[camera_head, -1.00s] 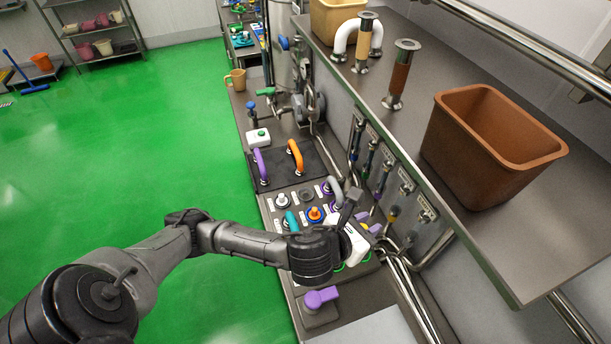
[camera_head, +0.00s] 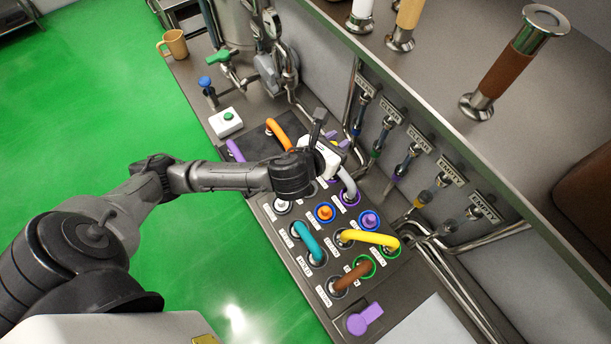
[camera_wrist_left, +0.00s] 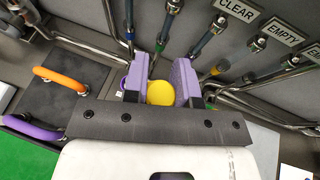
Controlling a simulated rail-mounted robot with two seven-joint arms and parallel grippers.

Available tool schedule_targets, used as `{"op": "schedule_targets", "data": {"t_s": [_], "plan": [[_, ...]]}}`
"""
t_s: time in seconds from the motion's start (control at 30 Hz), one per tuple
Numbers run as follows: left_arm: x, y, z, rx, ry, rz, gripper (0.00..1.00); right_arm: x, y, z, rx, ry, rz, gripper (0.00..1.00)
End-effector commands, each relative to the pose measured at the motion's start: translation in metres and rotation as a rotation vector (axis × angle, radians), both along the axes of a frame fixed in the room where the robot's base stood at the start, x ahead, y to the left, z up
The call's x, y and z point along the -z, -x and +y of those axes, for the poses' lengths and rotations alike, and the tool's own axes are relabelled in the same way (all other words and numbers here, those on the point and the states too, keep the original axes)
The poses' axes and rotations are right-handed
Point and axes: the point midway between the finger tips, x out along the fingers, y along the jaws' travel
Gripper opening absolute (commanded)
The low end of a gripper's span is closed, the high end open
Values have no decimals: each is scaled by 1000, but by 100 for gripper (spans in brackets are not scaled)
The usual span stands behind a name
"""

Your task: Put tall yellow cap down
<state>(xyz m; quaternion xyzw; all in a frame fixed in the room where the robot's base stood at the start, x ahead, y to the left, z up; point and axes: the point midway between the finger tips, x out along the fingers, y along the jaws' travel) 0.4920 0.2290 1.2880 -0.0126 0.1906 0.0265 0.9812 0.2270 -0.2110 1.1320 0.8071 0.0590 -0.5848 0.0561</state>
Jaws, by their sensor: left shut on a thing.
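The yellow cap (camera_wrist_left: 160,92) sits between the purple pads of my left gripper (camera_wrist_left: 161,84) in the left wrist view, and the jaws are shut on it. In the head view my left gripper (camera_head: 338,142) is over the back edge of the port panel (camera_head: 300,275), near the grey bent pipe. The cap is mostly hidden there by the white gripper body, and its height above the surface is hard to tell. My right gripper is not in view.
The panel carries a teal pipe (camera_head: 307,240), a yellow pipe (camera_head: 370,237), a brown pipe (camera_head: 352,275), an orange cap (camera_head: 325,212) and a purple cap (camera_head: 369,219). An orange handle (camera_head: 279,132) is on the dark mat behind. Labelled hoses (camera_head: 405,158) line the wall.

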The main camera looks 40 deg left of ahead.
Motion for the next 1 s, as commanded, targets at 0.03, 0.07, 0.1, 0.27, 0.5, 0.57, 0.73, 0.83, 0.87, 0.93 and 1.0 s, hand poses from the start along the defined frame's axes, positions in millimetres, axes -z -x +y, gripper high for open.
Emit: {"op": "schedule_targets", "data": {"t_s": [0.03,0.07,0.1,0.27,0.5,0.57,0.73,0.83,0.87,0.93,1.0], "plan": [[46,-2,9,-14,-2,5,0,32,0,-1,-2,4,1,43],[60,-3,13,-19,-2,4,0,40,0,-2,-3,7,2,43],[80,-5,19,-26,-2,3,0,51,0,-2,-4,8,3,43],[150,-7,42,-46,-4,2,0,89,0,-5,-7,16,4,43],[220,-5,67,-53,-13,5,0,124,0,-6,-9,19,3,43],[231,-4,71,-54,-15,8,0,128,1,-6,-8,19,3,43],[257,-3,76,-54,-15,12,0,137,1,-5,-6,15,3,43],[275,-2,76,-53,-15,13,0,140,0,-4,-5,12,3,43],[280,-2,77,-55,-15,13,0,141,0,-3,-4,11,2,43],[290,-3,77,-54,-14,12,0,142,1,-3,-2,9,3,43],[298,-2,77,-54,-14,12,0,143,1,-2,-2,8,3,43]]}}
